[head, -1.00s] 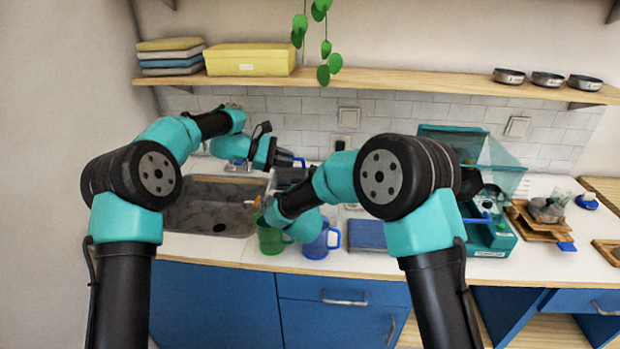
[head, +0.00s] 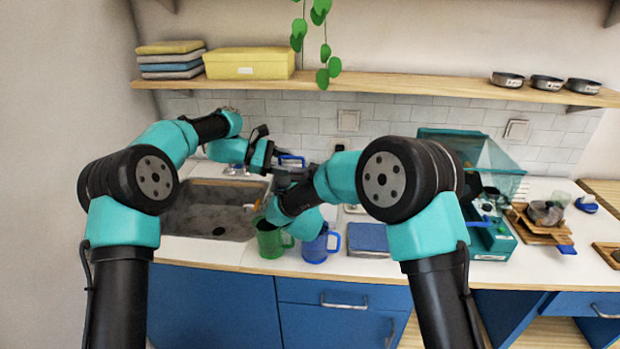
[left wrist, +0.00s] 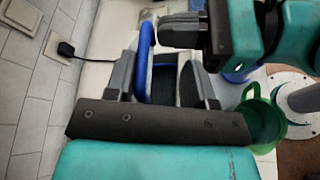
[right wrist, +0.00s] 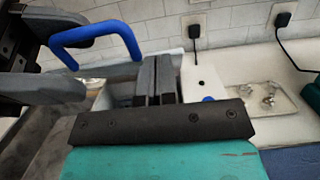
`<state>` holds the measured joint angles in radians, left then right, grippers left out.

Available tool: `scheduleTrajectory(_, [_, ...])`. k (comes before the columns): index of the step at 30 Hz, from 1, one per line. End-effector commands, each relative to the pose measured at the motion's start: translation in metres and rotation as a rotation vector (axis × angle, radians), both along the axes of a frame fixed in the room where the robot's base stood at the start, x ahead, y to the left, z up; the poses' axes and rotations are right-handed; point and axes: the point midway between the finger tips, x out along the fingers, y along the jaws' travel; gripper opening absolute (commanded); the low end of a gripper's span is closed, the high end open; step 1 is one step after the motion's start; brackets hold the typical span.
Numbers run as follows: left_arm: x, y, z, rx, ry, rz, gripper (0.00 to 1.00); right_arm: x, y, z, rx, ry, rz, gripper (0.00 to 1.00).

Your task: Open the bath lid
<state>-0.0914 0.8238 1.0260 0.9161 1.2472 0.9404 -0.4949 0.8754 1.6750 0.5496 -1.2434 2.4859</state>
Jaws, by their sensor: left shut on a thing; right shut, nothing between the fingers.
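The bath (right wrist: 118,90) is a grey box on the counter, with a blue bar handle (right wrist: 97,35) standing above it. The handle shows in the left wrist view (left wrist: 147,55) and behind my arms in the head view (head: 291,160). My right gripper (right wrist: 157,75) is shut and empty, close beside the bath and handle. My arms hide most of the bath in the head view.
A green mug (head: 270,240) and a blue mug (head: 318,246) stand at the counter's front, close under my right arm. The sink (head: 205,208) is at left. A blue flat box (head: 370,238) and a teal machine (head: 490,235) are at right. A shelf (head: 400,84) runs above.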

Motion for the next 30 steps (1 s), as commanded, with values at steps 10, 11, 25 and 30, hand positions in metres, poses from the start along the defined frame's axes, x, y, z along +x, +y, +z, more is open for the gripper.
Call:
scheduleTrajectory(10, [-0.005,0.061,0.022,0.001,-0.002,0.005,0.37,0.002,-0.002,0.002,0.002,-0.004,-0.005,0.0])
scheduleTrajectory(11, [-0.006,0.066,0.024,0.001,-0.002,0.005,0.37,0.001,-0.002,0.002,0.002,-0.004,-0.005,0.0])
scheduleTrajectory(25, [-0.009,0.106,0.04,0.0,-0.004,0.002,0.37,0.0,-0.001,-0.001,0.001,0.002,-0.002,0.0])
scheduleTrajectory(30, [-0.009,0.106,0.04,0.0,-0.004,0.002,0.37,0.0,-0.001,-0.001,0.001,0.002,-0.002,0.0])
